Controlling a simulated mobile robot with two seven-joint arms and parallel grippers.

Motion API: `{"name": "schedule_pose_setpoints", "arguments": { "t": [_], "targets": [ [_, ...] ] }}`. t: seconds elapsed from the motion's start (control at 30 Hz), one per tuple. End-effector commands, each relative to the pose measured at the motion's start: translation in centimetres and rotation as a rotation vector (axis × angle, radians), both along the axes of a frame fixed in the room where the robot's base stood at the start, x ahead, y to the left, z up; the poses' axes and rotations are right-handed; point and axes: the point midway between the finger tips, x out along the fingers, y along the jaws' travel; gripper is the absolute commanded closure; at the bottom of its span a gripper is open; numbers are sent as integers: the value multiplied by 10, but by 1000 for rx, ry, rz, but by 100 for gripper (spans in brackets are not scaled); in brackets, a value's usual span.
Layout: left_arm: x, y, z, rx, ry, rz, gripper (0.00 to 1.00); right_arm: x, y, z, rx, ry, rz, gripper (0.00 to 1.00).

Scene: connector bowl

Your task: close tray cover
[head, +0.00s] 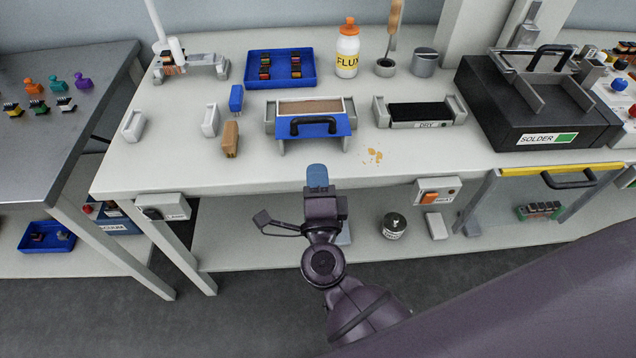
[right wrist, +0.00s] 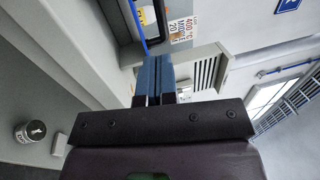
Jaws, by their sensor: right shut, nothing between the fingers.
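The tray (head: 270,122) stands near the front of the white bench in the head view, with a brown surface showing inside it. Its blue cover (head: 338,124) with a black handle (head: 313,121) hangs at the tray's front side, leaving the brown surface uncovered. My right gripper (head: 317,168) is in front of the bench's front edge, below the cover in the picture and apart from the handle. Its blue fingers are shut with nothing between them, as the right wrist view (right wrist: 153,78) also shows. My left gripper is not in view.
A DRY tray (head: 455,112) and a black SOLDER box (head: 500,120) stand to the right. A brown connector (head: 230,139) and blue connector (head: 236,98) lie left of the tray. A blue bin (head: 262,85) and FLUX bottle (head: 347,55) stand behind. The bench front is mostly clear.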

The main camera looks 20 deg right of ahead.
Motion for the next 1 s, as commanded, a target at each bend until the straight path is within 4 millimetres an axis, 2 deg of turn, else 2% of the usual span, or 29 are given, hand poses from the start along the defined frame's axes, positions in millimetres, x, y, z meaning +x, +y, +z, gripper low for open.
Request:
{"name": "schedule_pose_setpoints", "arguments": {
  "t": [0.3,0.5,0.7,1.0],
  "targets": [
    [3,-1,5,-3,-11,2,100,54,-15,13,0,-4,0,100],
    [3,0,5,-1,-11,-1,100,77,-22,16,-1,-1,2,100],
    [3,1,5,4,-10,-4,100,88,-25,18,0,0,1,100],
    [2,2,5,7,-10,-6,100,89,-26,19,-1,0,1,100]
  ]
}}
